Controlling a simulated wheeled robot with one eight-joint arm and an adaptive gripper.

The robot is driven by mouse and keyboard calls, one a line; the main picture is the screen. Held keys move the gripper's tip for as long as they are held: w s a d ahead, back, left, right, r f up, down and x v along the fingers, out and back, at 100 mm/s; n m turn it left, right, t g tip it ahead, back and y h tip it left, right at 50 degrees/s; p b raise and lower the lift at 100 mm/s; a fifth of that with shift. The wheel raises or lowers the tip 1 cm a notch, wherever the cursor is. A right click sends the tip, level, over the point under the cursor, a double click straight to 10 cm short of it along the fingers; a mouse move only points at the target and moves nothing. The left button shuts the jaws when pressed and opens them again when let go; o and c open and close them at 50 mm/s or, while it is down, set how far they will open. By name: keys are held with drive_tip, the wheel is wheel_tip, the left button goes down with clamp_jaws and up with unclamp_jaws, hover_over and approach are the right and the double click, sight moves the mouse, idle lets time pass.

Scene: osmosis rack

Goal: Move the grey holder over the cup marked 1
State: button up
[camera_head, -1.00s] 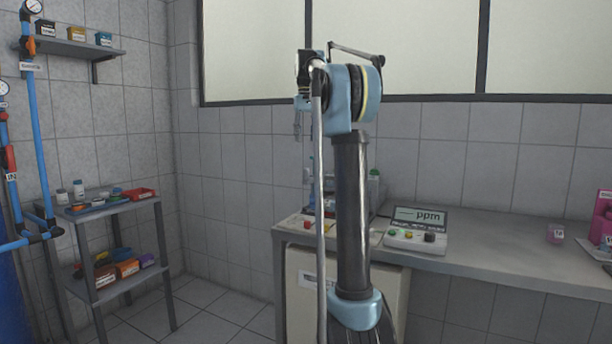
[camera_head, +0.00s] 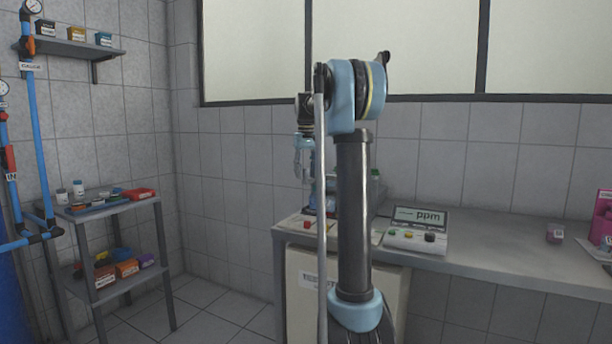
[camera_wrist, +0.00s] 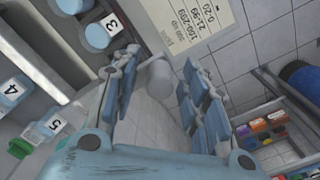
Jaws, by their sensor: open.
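My gripper (camera_wrist: 160,62) is open, its fingers spread wide in the wrist view; it also shows in the head view (camera_head: 304,170), pointing down near the bench's left end. A pale grey cylindrical piece (camera_wrist: 160,78) shows between the fingertips in the wrist view; I cannot tell if it is the grey holder or whether the fingers touch it.
The ppm meter (camera_head: 416,230) stands on the grey bench (camera_head: 490,262), with clear top to its right. Pink box-like items (camera_head: 603,217) stand at the far right. A shelf rack (camera_head: 110,207) with small containers is at left.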

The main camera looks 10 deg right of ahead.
drive_tip(key=shift+f, duration=0.1)
clamp_jaws()
drive_tip(key=shift+d, duration=0.1)
